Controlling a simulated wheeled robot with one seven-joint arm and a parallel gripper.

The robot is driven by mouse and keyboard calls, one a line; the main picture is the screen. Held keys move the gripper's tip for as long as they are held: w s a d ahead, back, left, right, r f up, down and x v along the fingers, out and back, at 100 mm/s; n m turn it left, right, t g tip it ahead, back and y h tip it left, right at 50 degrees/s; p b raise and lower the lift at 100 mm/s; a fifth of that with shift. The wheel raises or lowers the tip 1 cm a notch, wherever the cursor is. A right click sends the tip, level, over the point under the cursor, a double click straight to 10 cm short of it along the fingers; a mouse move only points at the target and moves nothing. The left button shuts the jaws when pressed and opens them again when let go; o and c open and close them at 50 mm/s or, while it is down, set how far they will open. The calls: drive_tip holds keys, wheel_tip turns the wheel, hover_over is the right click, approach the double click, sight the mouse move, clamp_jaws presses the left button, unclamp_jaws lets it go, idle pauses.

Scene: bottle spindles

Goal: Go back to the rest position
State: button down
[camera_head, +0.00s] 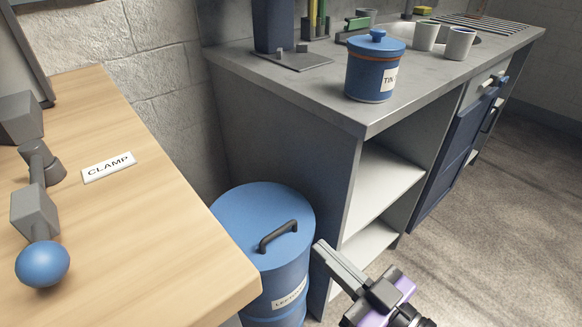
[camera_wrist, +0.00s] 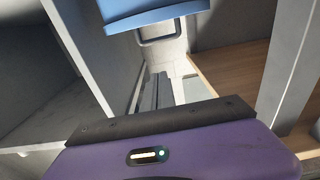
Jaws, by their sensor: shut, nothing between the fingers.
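My gripper (camera_head: 321,250) is at the lower middle of the head view, with its purple body (camera_head: 385,302) toward the bottom edge. Its grey fingers point up and left, shut and empty. In the picture, they are just right of the blue bin (camera_head: 268,222) and in front of the counter's open shelves. I cannot tell whether they touch anything.
A wooden table (camera_head: 160,195) at left holds a clamp label (camera_head: 108,167) and a grey device with a blue ball (camera_head: 42,263). The floor (camera_head: 480,220) at right is clear.

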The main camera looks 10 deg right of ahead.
drive_tip(key=s+d+f+m+t+h, duration=0.1)
drive_tip(key=s+d+f+m+h, duration=0.15)
drive_tip(key=d+m+h, duration=0.2)
drive_tip(key=s+d+f+m+t+h, duration=0.1)
drive_tip(key=s+d+m+t+h, duration=0.1)
drive_tip(key=s+d+m+h, duration=0.3)
drive_tip(key=s+d+f+n+g, duration=0.1)
drive_tip(key=s+f+g, duration=0.15)
drive_tip(key=s, duration=0.75)
drive_tip(key=s+f+n+g, duration=0.1)
drive_tip(key=s+f+n, duration=0.15)
drive_tip(key=s, duration=0.75)
wheel_tip(320, 180, up, 27)
drive_tip(key=p, duration=2.8)
drive_tip(key=shift+w+r+m+h, duration=0.15)
drive_tip(key=shift+w+m+h, duration=0.2)
drive_tip(key=shift+m+h, duration=0.1)
drive_tip(key=shift+d, duration=0.1)
